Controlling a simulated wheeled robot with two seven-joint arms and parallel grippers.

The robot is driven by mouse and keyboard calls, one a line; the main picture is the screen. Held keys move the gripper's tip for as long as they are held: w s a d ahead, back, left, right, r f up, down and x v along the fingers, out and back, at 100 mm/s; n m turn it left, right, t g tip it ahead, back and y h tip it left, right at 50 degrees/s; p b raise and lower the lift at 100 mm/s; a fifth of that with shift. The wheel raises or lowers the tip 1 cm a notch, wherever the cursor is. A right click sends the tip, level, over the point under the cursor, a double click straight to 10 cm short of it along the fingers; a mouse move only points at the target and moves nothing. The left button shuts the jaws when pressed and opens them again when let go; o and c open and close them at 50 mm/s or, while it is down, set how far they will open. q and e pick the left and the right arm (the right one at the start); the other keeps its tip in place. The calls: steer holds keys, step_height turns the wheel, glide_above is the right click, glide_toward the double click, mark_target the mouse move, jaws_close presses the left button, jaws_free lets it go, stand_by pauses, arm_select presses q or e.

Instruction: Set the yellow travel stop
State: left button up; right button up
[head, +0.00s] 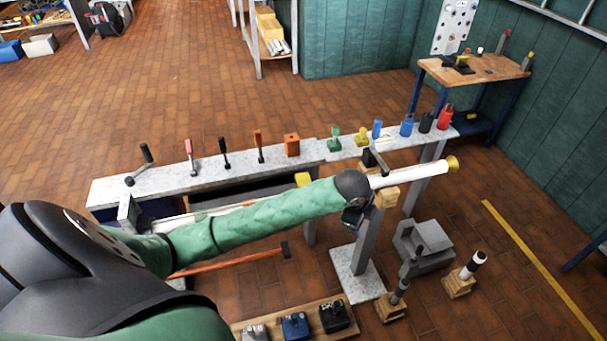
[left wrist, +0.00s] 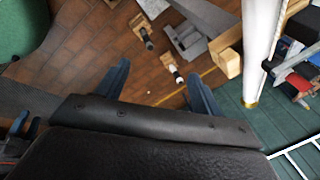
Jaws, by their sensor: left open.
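Several yellow parts show in the head view, and I cannot tell which is the travel stop. A small yellow piece (head: 361,137) sits on the long narrow bench. A yellow block (head: 303,179) is by the white mast, just behind my left forearm. A yellow end cap (head: 453,164) is on the mast's far right end. The white mast (head: 405,177) lies nearly level and is partly hidden by my arm; it also shows in the left wrist view (left wrist: 262,45). My left gripper (head: 356,217) is near the mast; its fingers (left wrist: 160,92) are spread and empty.
The bench (head: 170,189) carries several handled tools and coloured pieces. A grey block (head: 424,246) and wooden-based posts (head: 459,284) stand on the floor at right. A board with dark blocks (head: 293,325) is at the bottom. A wooden table (head: 490,72) stands back right.

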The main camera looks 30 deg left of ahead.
arm_select(q)
steer(key=w+a+m+g, duration=0.2)
steer(key=w+a+m, duration=0.25)
steer(key=a, duration=0.45)
step_height(320, 180, up, 3)
steer(key=m+g+y+p, duration=0.1)
steer(key=m+g+p, duration=0.1)
steer(key=m, duration=0.2)
glide_above(303, 178)
steer(key=shift+f+p, duration=0.85)
steer(key=shift+f, duration=2.95)
arm_select(e)
step_height(303, 178, down, 17)
steer(key=s+d, duration=0.2)
steer(key=shift+r+h, duration=0.2)
steer(key=shift+h, duration=0.1)
steer(key=shift+s, duration=0.1)
